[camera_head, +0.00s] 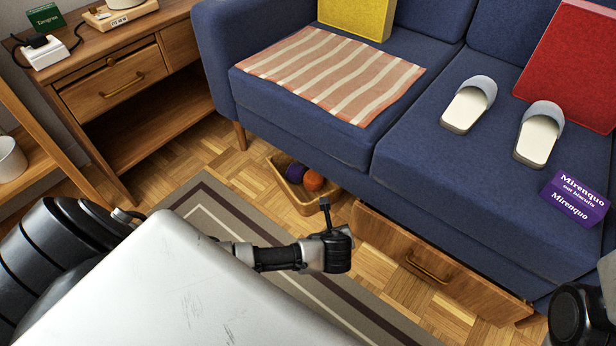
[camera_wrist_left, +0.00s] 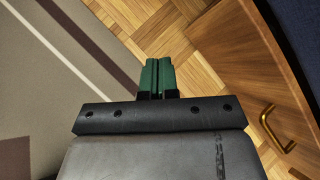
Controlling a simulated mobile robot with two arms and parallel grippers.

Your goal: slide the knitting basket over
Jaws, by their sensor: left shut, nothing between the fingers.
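The knitting basket (camera_head: 291,197) is a low, light wooden tray on the parquet floor. It sits partly under the blue sofa's front edge, which hides its back. A purple yarn ball (camera_head: 296,173) and an orange yarn ball (camera_head: 313,181) lie in it. My left gripper (camera_head: 340,250) is in front of the basket and apart from it, over the striped rug's edge, in the head view. In the left wrist view its green-tipped fingers (camera_wrist_left: 158,62) are shut together with nothing between them, and no basket shows there. My right gripper is not in view.
A wooden drawer front (camera_head: 430,268) with a brass handle stands under the sofa, right of the basket; it also shows in the left wrist view (camera_wrist_left: 262,95). A sofa leg (camera_head: 240,135) is left of the basket. A wooden side table (camera_head: 125,85) stands further left.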

